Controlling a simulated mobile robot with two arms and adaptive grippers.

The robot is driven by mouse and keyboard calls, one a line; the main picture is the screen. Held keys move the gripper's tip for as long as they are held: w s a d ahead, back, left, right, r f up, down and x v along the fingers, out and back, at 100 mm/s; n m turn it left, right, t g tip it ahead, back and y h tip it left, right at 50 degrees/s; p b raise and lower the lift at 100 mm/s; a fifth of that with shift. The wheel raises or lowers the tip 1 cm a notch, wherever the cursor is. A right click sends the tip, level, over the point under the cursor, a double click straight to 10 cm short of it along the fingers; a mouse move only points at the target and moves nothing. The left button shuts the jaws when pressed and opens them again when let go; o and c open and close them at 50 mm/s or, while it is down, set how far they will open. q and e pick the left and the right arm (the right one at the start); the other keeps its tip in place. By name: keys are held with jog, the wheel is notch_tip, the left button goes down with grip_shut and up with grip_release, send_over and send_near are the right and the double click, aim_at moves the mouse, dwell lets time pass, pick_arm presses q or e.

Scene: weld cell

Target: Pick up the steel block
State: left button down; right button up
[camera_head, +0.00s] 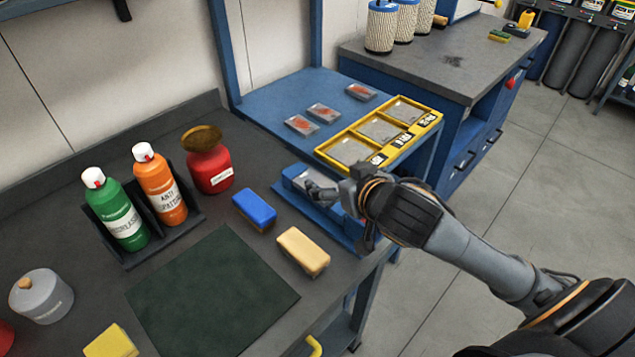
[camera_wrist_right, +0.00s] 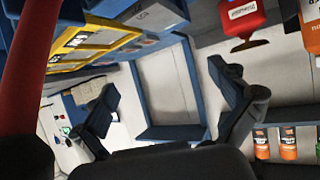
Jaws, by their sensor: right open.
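A grey steel block (camera_head: 301,176) sits in a blue tray (camera_head: 290,193) at the right edge of the dark bench, partly hidden by my right gripper. A grey block-like shape, seemingly the same block, shows at the top of the right wrist view (camera_wrist_right: 150,18). My right gripper (camera_head: 320,192) is beside and above the tray, its fingers close to the block in the picture; I cannot tell whether they touch it. In the right wrist view its fingers (camera_wrist_right: 170,108) are spread apart with nothing between them. My left gripper is not in view.
A yellow three-compartment tray (camera_head: 428,124) and several red-marked plates (camera_head: 302,124) lie on the blue table behind. A red container (camera_head: 209,168), blue block (camera_head: 254,209), tan block (camera_head: 303,251) and spray bottles (camera_head: 160,185) stand left. The dark green mat (camera_head: 212,296) is clear.

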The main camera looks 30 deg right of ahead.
send_near(320, 185)
jog(key=shift+a+f, duration=0.15)
jog(key=shift+f, duration=0.05)
jog(key=x, duration=0.2)
jog(key=shift+w+f, duration=0.1)
jog(key=shift+w, duration=0.2)
jog(key=shift+x, duration=2.3)
jog(key=shift+w+f, duration=0.1)
jog(key=shift+w, duration=0.25)
jog(key=shift+s, duration=0.15)
jog(key=shift+c, duration=0.6)
jog(key=c, duration=0.4)
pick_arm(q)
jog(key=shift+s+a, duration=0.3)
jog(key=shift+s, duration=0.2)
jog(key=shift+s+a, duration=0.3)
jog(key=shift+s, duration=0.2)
pick_arm(e)
jog(key=shift+s, duration=0.1)
jog(key=c, duration=1.5)
